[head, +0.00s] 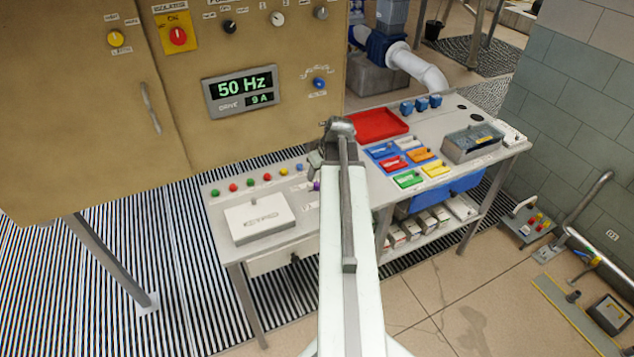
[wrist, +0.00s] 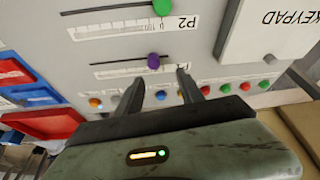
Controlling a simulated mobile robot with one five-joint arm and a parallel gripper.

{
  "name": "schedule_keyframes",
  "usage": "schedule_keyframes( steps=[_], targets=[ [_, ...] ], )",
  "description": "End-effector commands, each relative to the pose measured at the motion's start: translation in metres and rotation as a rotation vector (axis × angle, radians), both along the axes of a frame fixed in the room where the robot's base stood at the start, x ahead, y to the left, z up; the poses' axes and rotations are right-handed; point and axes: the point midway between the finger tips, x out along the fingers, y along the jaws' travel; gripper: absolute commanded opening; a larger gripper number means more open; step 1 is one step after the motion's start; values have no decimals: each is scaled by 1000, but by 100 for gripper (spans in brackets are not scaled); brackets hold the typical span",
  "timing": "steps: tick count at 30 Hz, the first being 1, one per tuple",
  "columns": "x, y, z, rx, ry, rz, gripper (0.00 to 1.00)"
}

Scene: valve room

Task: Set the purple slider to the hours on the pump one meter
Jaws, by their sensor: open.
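The purple slider (wrist: 153,60) shows in the wrist view on a slot above a printed scale, towards the right end of the slot as pictured. Its label, partly hidden by a finger, seems to read P1. A bit of purple (head: 316,186) shows beside my arm in the head view. My gripper (wrist: 160,75) is open, its two fingers pointing at the panel with the purple knob just beyond and between their tips. I see no contact. In the head view my arm hides most of the slider area. I cannot make out a pump one hours meter.
A green slider (wrist: 162,7) marked P2 lies beyond the purple one. A keypad box (head: 260,218) and several coloured buttons (wrist: 161,95) are close by. A drive display (head: 241,92) reads 50 Hz and 9 A. A red tray (head: 378,125) lies farther right on the bench.

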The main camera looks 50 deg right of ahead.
Motion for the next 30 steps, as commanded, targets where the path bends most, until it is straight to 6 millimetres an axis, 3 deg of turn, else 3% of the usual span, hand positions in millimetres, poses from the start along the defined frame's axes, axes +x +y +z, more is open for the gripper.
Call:
schedule_keyframes(
  steps=[2,8,21,30],
  targets=[
    [-6,-10,1,-5,-6,-6,45],
    [-6,-11,-5,-7,-7,-6,45],
    [19,-17,-70,-6,-7,-7,45],
    [22,-17,-71,-7,-6,-9,45]
  ],
)
